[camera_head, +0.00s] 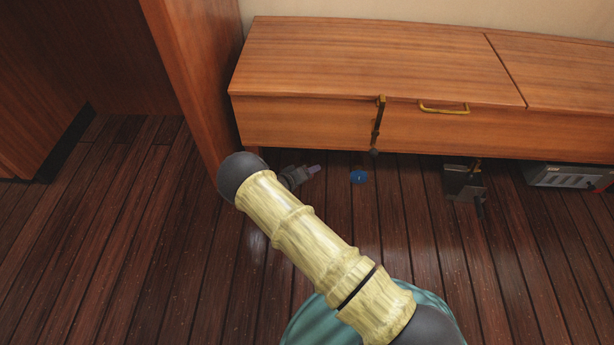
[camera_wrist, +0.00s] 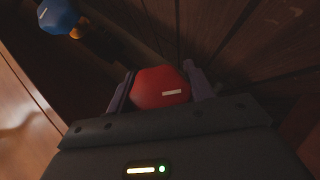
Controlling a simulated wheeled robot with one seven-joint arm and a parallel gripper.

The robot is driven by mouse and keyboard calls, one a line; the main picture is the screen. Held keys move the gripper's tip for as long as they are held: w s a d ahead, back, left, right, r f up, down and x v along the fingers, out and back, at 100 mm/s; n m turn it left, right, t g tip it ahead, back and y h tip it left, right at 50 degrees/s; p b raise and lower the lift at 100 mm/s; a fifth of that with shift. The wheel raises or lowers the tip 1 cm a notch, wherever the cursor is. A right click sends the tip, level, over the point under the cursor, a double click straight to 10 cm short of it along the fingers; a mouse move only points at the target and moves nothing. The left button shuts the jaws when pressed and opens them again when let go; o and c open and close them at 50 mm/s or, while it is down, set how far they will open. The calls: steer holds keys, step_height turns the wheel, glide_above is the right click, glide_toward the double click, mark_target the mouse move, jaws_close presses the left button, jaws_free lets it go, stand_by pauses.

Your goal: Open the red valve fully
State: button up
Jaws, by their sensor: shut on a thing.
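The red valve (camera_wrist: 160,88) shows in the wrist view as a red knob with a short white mark on its face. My gripper (camera_wrist: 158,86) is shut on it, with one dark finger on each side of the knob. In the head view my gripper (camera_head: 312,172) is low at the floor, just under the front of the wooden bench. The red valve cannot be made out in the head view. A blue valve (camera_head: 358,177) lies to the right of my gripper, and it also shows at the upper left of the wrist view (camera_wrist: 58,15) with a white mark and a brass-coloured stem.
The wooden bench (camera_head: 360,60) overhangs the floor close above my gripper. A dark latch (camera_head: 377,125) and a brass handle (camera_head: 444,108) are on its front. A dark metal object (camera_head: 464,183) and a grey box (camera_head: 568,177) stand to the right. A wooden post (camera_head: 200,75) rises at left.

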steer(key=n+t+h+b, duration=0.1)
steer(key=n+h+b, duration=0.1)
steer(key=h, duration=0.1)
steer(key=shift+d+n+t+h+b, duration=0.1)
steer(key=shift+n+t+h+b, duration=0.2)
steer(key=shift+n+h+b, duration=0.1)
steer(key=shift+r+n+t+h+b, duration=0.45)
steer(key=shift+n+h+b, duration=0.35)
steer(key=shift+n, duration=0.2)
steer(key=o, duration=0.9)
steer(key=shift+o, duration=0.2)
steer(key=shift+s+a+r+p, duration=0.1)
steer(key=shift+s+a+p, duration=0.15)
steer(key=shift+a+p, duration=0.1)
steer(key=p+v, duration=0.6)
steer(key=v, duration=1)
steer(key=shift+s+f, duration=0.3)
steer(key=shift+r, duration=0.1)
